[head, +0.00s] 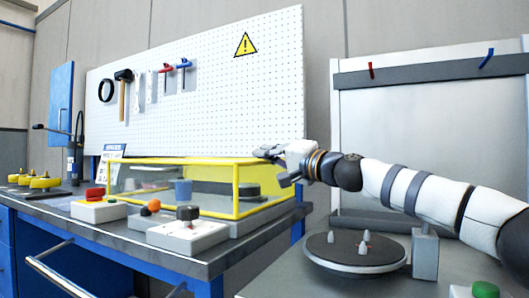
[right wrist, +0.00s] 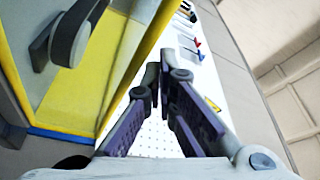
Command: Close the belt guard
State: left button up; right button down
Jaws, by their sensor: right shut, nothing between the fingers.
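The belt guard (head: 237,190) is a yellow-framed, see-through box on the workbench in the head view. I cannot tell whether the guard is fully closed. My right gripper (head: 272,158) is at the guard's upper right corner, its fingers shut and empty; whether it touches the frame is unclear. In the right wrist view, my right gripper (right wrist: 165,78) is beside a yellow frame bar (right wrist: 131,72), with a grey belt and pulley (right wrist: 68,35) behind it. My left gripper is not in view.
Control boxes with a red button (head: 95,193) and a dark knob (head: 187,213) stand in front of the guard. A pegboard (head: 210,85) with tools rises behind. A round turntable (head: 340,262) with small pieces sits below my right arm.

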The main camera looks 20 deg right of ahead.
jog(key=shift+f, duration=0.35)
dwell(0.3)
